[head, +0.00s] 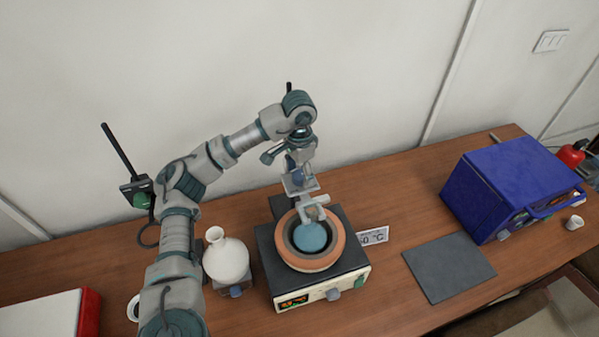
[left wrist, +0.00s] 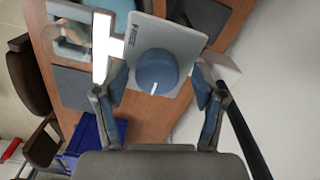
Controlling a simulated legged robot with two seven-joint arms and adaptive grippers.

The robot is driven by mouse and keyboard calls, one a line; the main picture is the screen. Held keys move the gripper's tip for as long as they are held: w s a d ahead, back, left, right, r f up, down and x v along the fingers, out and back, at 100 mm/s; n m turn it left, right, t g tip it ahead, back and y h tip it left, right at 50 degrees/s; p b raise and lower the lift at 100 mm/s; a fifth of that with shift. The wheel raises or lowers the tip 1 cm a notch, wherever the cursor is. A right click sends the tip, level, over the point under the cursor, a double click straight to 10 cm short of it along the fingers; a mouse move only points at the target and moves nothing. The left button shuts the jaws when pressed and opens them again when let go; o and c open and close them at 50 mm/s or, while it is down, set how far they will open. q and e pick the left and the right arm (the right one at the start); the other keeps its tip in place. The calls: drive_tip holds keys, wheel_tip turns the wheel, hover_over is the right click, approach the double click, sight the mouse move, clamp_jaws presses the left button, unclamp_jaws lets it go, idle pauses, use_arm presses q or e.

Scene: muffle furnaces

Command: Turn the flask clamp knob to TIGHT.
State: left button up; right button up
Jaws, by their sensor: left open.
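The flask clamp knob (left wrist: 157,72) is round and blue with a white pointer mark, on a light grey plate (left wrist: 186,42) marked FREE. The pointer faces the bottom of the left wrist view, away from FREE. No TIGHT mark is visible. The plate (head: 301,186) also shows in the head view, above a blue round flask (head: 310,237) in an orange-rimmed heating mantle (head: 336,258). My left gripper (left wrist: 160,88) is open, its fingers on either side of the knob; I cannot tell whether they touch it. My right gripper is out of view.
A white round-bodied flask (head: 226,260) stands left of the mantle, close to my left arm. A blue furnace (head: 510,190) stands at the right, with a dark mat (head: 449,273) before it.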

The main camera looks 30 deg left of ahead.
sight(299, 174)
use_arm(q)
wheel_tip(299, 174, up, 12)
idle(0.6)
drive_tip(key=shift+f, duration=0.2)
